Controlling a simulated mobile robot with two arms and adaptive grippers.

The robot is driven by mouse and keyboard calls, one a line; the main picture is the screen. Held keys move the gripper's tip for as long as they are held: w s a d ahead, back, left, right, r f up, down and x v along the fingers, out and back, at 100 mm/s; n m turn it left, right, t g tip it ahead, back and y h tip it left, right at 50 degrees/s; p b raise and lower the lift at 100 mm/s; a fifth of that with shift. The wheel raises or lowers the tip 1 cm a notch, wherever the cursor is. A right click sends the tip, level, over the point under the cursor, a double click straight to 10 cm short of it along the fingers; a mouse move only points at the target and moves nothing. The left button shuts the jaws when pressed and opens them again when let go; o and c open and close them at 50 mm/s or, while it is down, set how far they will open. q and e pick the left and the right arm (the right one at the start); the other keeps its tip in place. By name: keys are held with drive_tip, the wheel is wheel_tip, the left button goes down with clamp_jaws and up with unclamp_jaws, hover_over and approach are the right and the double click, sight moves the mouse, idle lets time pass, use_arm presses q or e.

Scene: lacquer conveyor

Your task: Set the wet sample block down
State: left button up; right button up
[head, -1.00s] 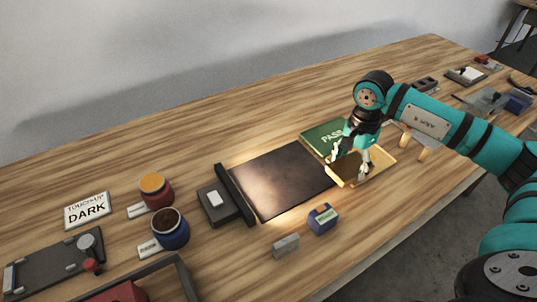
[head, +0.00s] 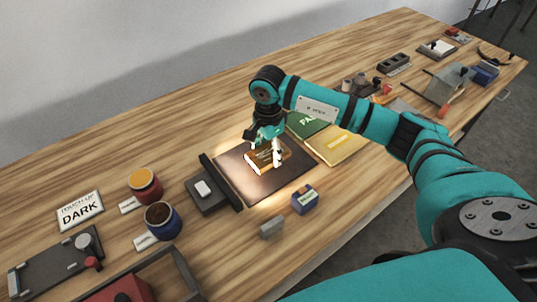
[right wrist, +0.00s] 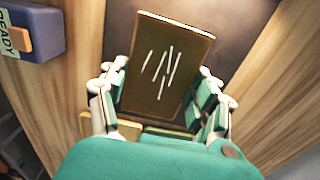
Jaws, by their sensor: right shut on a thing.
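The sample block (head: 275,160) is a flat brown slab, held between the fingers of my right gripper (head: 265,154) over the dark plate (head: 258,190). In the right wrist view the block (right wrist: 165,60) shows several white streaks on its glossy brown face. The fingers of the right gripper (right wrist: 160,100) stand on both its sides. I cannot tell whether the block touches the plate or hangs just above it. My left gripper is not in view.
A green pad (head: 303,124) and a yellow pad (head: 343,145) lie right of the plate. A grey device (head: 207,196) with a dark upright bar stands at its left. A blue box (head: 305,200) and a small grey block (head: 271,228) lie in front. Two paint jars (head: 145,185) stand farther left.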

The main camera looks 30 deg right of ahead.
sight(269, 153)
wheel_tip(269, 153, down, 3)
drive_tip(key=shift+f+p, duration=0.1)
drive_tip(key=shift+p, duration=0.55)
drive_tip(key=shift+f+b, duration=0.25)
drive_tip(key=shift+b, duration=0.05)
drive_tip(key=o, duration=1.2)
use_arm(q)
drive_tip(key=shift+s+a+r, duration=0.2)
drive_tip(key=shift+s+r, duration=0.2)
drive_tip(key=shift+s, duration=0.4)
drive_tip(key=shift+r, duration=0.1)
use_arm(e)
drive_tip(key=shift+r, duration=0.15)
